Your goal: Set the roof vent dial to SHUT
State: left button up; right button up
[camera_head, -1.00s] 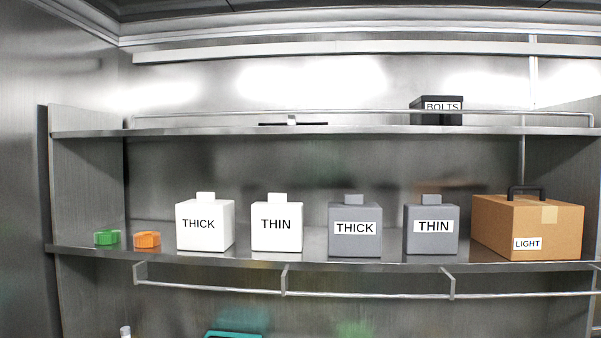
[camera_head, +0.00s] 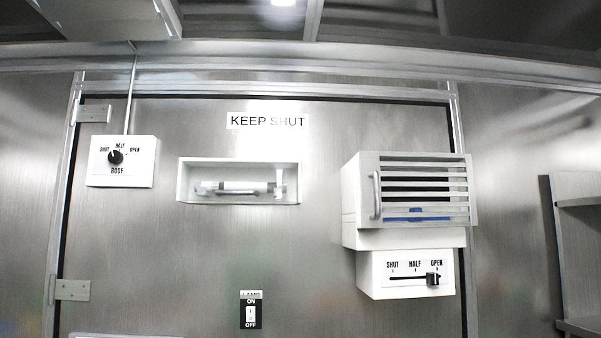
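The roof vent dial (camera_head: 116,157) is a round black knob on a white box labelled ROOF (camera_head: 145,176), at the upper left of the wall. SHUT, HALF and OPEN are printed in an arc above the knob, from left to right. The knob is small in the picture, and I cannot tell for sure which mark its pointer faces. Neither of my grippers is in view.
A metal door panel carries a KEEP SHUT sign (camera_head: 266,121), a recessed handle (camera_head: 240,188) and an ON/OFF switch (camera_head: 250,315). A louvred white vent box (camera_head: 357,205) juts out at right; its slider (camera_head: 433,280) stands at OPEN. Shelving (camera_head: 577,250) stands far right.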

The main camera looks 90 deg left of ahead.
aim_at(114, 157)
jog(key=u, duration=3.8)
